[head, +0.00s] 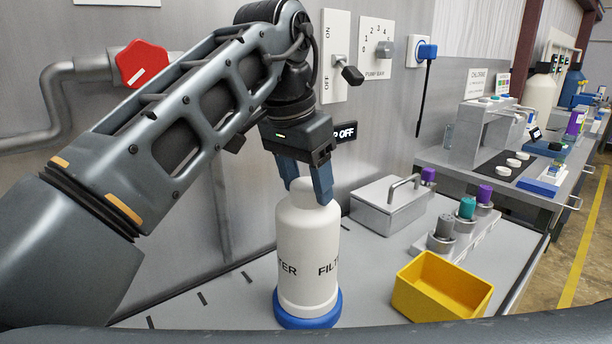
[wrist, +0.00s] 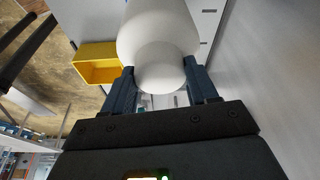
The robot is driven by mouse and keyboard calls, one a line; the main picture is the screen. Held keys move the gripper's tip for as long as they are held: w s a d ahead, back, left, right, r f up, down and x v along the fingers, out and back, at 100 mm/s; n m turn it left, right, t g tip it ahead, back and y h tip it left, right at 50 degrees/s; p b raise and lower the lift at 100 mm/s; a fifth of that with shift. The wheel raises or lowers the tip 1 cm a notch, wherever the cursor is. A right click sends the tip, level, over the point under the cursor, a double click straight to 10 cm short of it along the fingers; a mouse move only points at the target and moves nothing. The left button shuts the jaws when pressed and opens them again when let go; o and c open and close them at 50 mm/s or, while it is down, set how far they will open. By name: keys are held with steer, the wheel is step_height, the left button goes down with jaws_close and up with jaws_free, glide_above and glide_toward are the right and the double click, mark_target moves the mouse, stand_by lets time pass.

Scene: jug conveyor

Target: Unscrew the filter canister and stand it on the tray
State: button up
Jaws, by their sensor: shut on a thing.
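The white filter canister (head: 308,250), marked FILTER in dark letters, stands upright on a round blue base (head: 308,318) on the grey bench. My gripper (head: 306,186) comes down from above and is shut on the canister's narrow top, one blue finger on each side. In the wrist view the canister (wrist: 160,35) sits between the two fingers, its neck close to the palm. The thread or joint between canister and blue base cannot be seen. A yellow open-topped tray (head: 440,290) lies to the right and looks empty; it also shows in the wrist view (wrist: 97,50).
A grey lidded box (head: 385,207) with a handle stands behind, right of the canister. A rack (head: 460,235) holds several small capped containers. A red valve wheel (head: 142,64), switch panel (head: 335,55) and dial panel (head: 376,47) are on the wall. Bench left of the canister is clear.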

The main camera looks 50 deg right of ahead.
steer(key=shift+r+n+t+p, duration=0.1)
steer(key=shift+n+t+p, duration=0.2)
steer(key=shift+n+p, duration=0.55)
steer(key=shift+n, duration=1.15)
steer(key=shift+s+t, duration=0.1)
steer(key=shift+t, duration=0.2)
steer(key=shift+n+t+y+p, duration=0.3)
steer(key=shift+n+p, duration=0.5)
steer(key=shift+n, duration=0.4)
steer(key=shift+n+p, duration=0.35)
steer(key=shift+n, duration=0.45)
